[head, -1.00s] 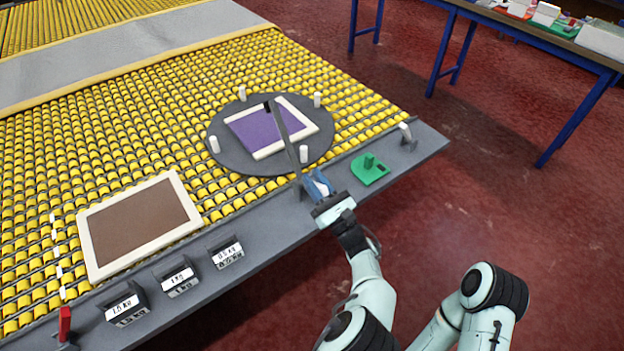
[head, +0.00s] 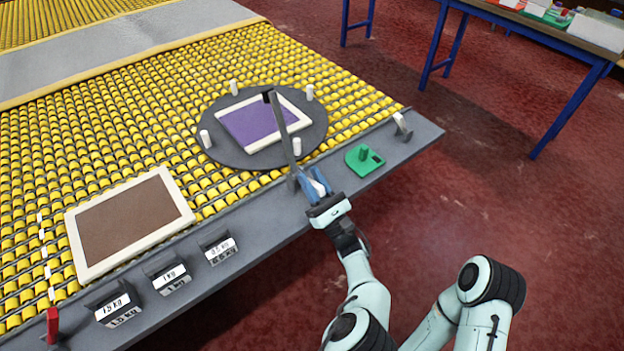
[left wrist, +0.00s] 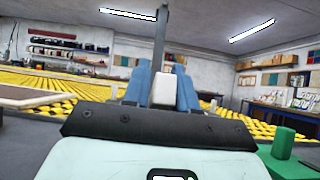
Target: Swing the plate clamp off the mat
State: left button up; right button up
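The plate clamp (head: 283,130) is a long grey bar with a dark tip, rising from the grey front rail. In the head view it crosses in front of the purple mat (head: 245,124); in the left wrist view the bar (left wrist: 161,35) stands raised, nearly upright. The mat lies in a cream frame on a round dark plate (head: 222,155). My left gripper (head: 316,184) is at the clamp's base. Its blue fingers flank a white handle (left wrist: 180,70) and appear shut on it. The contact is partly hidden. My right gripper is out of view.
A green block with a knob (head: 364,160) sits on the rail to the right. White pegs (head: 296,146) ring the plate. A brown framed mat (head: 130,225) lies on the yellow rollers at left. Labelled weights (head: 218,247) stand on the rail (head: 262,222).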

pick_arm(q)
jog(key=shift+o, duration=0.7)
jog(key=v, duration=1.3)
jog(key=shift+s+f, duration=0.15)
jog(key=shift+s, duration=0.05)
jog(key=shift+d, duration=0.1)
